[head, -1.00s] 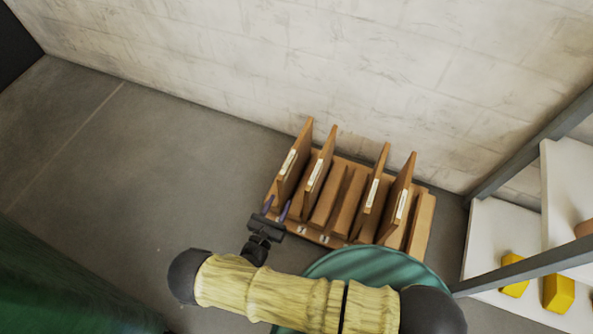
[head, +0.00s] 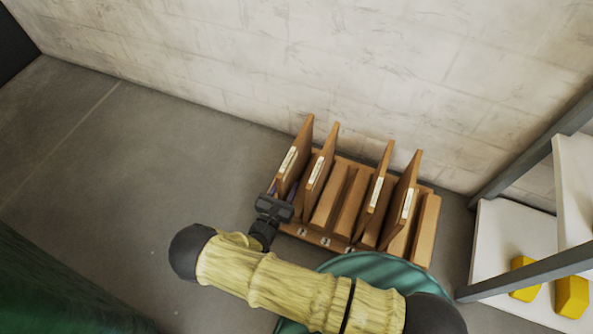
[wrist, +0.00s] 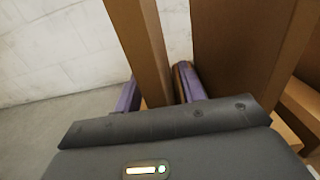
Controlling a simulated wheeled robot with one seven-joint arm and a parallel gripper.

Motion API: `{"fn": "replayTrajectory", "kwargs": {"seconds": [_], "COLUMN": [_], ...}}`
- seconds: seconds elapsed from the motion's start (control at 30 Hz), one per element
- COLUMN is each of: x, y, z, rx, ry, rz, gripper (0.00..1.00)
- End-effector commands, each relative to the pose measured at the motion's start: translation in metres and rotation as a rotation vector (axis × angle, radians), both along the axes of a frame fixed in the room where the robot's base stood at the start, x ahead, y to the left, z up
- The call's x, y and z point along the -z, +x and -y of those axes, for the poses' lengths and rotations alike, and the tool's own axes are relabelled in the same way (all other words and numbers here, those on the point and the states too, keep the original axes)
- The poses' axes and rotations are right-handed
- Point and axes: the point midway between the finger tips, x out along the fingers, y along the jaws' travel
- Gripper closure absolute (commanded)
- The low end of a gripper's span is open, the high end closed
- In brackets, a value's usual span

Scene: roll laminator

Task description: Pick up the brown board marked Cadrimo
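Several upright brown boards with white labels stand in a slotted wooden rack (head: 318,238); the lettering is too small to read, so I cannot tell which is marked Cadrimo. The leftmost board (head: 297,152) is directly in front of my gripper (head: 281,190). In the wrist view, my gripper's purple fingers (wrist: 158,88) stand one on each side of this board's near edge (wrist: 140,45). They are open around it, with narrow gaps showing. The second board (wrist: 235,45) stands just right of the right finger. The finger ends are partly hidden behind the boards in the head view.
A pale block wall (head: 300,60) rises close behind the rack. Two more boards stand at the rack's right (head: 376,190) (head: 402,200). A shelf unit (head: 505,235) with yellow blocks (head: 524,280) is at the right. Grey floor (head: 130,180) is clear at the left.

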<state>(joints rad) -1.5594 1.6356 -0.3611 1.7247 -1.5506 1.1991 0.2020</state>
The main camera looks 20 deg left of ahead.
Motion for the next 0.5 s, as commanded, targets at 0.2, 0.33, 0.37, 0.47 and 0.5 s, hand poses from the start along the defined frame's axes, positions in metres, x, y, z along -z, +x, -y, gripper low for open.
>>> {"fn": "replayTrajectory", "kwargs": {"seconds": [0.2, 0.33, 0.37, 0.47, 0.5], "x": [-0.0004, -0.0006, -0.0006, -0.0006, -0.0005], "y": [0.0083, 0.0081, 0.0081, 0.008, 0.008], "z": [0.0003, 0.0004, 0.0005, 0.0005, 0.0005], "rx": [-0.001, -0.001, -0.001, -0.001, -0.001], "ry": [0.0, 0.0, 0.0, 0.0, 0.0], "rz": [-0.001, -0.001, -0.001, -0.001, -0.001], "gripper": [0.6, 0.6, 0.6, 0.6, 0.6]}}
